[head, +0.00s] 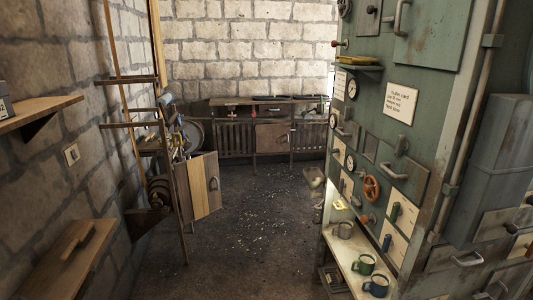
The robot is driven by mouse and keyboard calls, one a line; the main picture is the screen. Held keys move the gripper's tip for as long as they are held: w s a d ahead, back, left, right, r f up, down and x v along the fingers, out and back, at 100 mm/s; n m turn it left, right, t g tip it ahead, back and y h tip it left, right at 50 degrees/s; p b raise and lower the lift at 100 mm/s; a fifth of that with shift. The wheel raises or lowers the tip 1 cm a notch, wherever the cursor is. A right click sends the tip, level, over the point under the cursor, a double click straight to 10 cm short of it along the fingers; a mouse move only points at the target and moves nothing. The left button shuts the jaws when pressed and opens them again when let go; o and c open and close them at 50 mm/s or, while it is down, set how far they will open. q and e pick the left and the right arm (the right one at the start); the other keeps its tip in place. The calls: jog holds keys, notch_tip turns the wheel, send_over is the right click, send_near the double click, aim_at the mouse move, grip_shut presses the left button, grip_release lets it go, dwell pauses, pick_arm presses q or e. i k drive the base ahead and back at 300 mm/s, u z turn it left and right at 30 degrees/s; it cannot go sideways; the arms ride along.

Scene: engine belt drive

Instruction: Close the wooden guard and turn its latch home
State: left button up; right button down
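A wooden guard panel (198,187) of pale and brown boards stands at the left, beside the belt drive frame. It carries a dark D-shaped handle (213,184) and stands swung out into the room. Behind and left of it are a large wheel (193,134) and stacked dark pulleys (157,190). I cannot make out the latch at this distance. Neither of my grippers is in view.
A slatted wooden bench (236,138) stands along the back wall. A green cabinet (425,65) fills the right, with a red handwheel (371,188) and a shelf of mugs (364,264). Wooden shelves (38,112) jut from the left wall. The middle floor (255,225) is clear apart from small debris.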

aim_at(198, 180)
jog(key=u, duration=0.25)
jog(key=i, duration=1.95)
jog(key=u, duration=0.6)
jog(key=i, duration=2.25)
jog(key=u, duration=0.1)
